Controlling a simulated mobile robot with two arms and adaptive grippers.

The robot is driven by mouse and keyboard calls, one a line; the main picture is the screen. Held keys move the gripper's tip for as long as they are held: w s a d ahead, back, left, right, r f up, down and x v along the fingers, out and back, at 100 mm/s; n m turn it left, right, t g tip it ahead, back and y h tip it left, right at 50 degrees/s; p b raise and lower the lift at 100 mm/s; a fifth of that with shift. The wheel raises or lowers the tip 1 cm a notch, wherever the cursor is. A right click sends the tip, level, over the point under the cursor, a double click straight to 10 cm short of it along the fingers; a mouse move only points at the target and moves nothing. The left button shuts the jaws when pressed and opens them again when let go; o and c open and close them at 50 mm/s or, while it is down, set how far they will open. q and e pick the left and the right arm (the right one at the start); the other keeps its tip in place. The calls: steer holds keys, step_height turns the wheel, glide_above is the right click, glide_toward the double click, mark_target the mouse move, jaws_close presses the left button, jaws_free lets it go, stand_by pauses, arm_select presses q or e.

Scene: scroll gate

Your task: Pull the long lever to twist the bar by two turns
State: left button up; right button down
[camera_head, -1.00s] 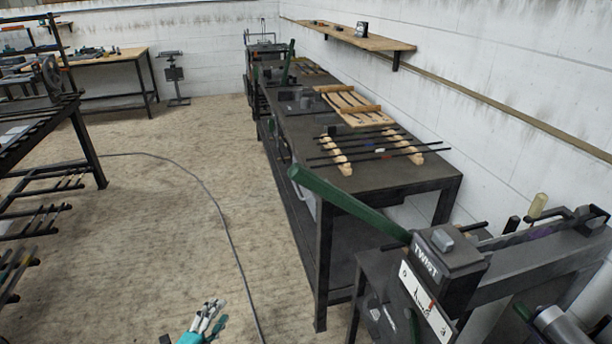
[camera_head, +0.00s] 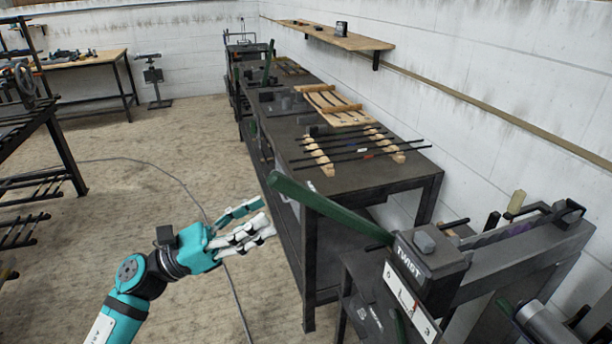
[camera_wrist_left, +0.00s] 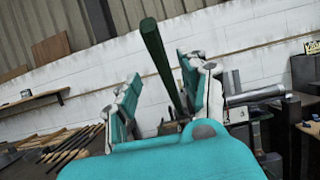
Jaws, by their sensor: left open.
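The long green lever (camera_head: 330,210) sticks out up and to the left from the dark machine head marked TWIST (camera_head: 428,258). A twisted bar (camera_head: 505,233) lies in the machine, running back to the right. My left gripper (camera_head: 266,219) is open and empty, to the left of and a little below the lever's free end in the head view. In the left wrist view the lever (camera_wrist_left: 157,55) shows ahead, between the two open fingers of my left gripper (camera_wrist_left: 160,90), not touched as far as I can tell. My right gripper is not in view.
A dark workbench (camera_head: 335,182) with several black rods (camera_head: 350,150) on wooden rests stands behind the lever. A wooden shelf (camera_head: 335,36) is on the white wall. A rack (camera_head: 45,140) stands at the left. The floor between is open, with a cable.

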mark_target(306, 188)
arm_select(q)
steer(key=p+x, duration=0.3)
steer(key=x, duration=0.6)
steer(key=shift+d+r+p, duration=0.1)
steer(key=shift+p, duration=0.25)
steer(key=shift+w+d, duration=0.2)
steer(key=shift+d, duration=0.1)
jaws_close()
